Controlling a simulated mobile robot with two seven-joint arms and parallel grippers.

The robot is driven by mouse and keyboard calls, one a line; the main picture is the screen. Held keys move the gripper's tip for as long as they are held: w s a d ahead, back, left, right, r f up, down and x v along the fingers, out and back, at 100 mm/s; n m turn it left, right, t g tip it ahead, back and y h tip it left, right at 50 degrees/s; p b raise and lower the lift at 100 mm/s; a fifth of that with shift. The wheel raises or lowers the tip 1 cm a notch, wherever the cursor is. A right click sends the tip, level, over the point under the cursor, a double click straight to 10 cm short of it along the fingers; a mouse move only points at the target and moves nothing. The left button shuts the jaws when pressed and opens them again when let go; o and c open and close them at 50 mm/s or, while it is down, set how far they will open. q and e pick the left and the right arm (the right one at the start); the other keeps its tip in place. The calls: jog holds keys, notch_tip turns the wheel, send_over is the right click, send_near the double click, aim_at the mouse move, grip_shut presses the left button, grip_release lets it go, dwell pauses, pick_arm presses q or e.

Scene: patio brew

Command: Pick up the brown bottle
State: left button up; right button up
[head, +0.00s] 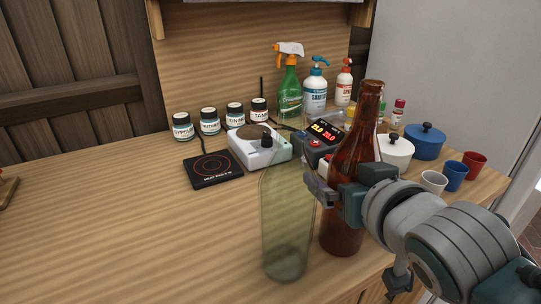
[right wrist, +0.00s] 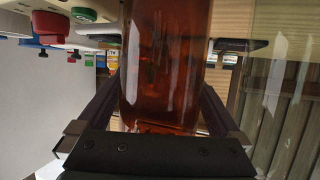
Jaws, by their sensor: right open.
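The brown bottle (head: 369,108) stands upright near the front right of the wooden counter in the head view. Its middle is partly hidden by my right gripper (head: 338,190). In the right wrist view the brown bottle (right wrist: 165,65) fills the space between the two fingers of my right gripper (right wrist: 165,45). The fingers are open, one on each side of the bottle, with a gap visible on both sides. My left gripper is not in view.
A clear greenish bottle (head: 284,235) stands just left of the brown one, close to my right fingers. Behind are a hot plate (head: 213,169), a white device (head: 258,147), a digital display unit (head: 322,142), and pots and cups (head: 455,175) at right.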

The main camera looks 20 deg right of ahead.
jog(key=c, duration=1.5)
grip_shut()
jog(key=shift+r, duration=0.1)
